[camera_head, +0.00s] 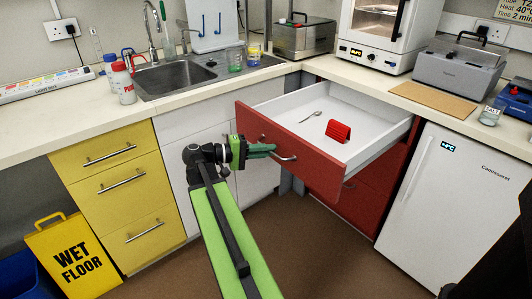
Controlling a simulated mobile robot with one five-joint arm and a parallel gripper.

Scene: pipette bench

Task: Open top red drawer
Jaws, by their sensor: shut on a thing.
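The top red drawer (315,176) is pulled well out from the corner cabinet. Its white inside (290,120) shows, with a metal spoon (311,116) and a red ridged object (338,131) lying in it. My gripper (272,152) is at the left part of the drawer's front, shut on the drawer's metal handle (287,158). The fingers cover part of the handle. My green arm reaches up to it from the bottom of the picture.
Lower red drawers (362,205) sit below the open one. A white fridge (450,200) stands at the right, near the open drawer. Yellow drawers (125,195) and a wet floor sign (72,258) are at the left. Brown floor (310,255) is clear in front.

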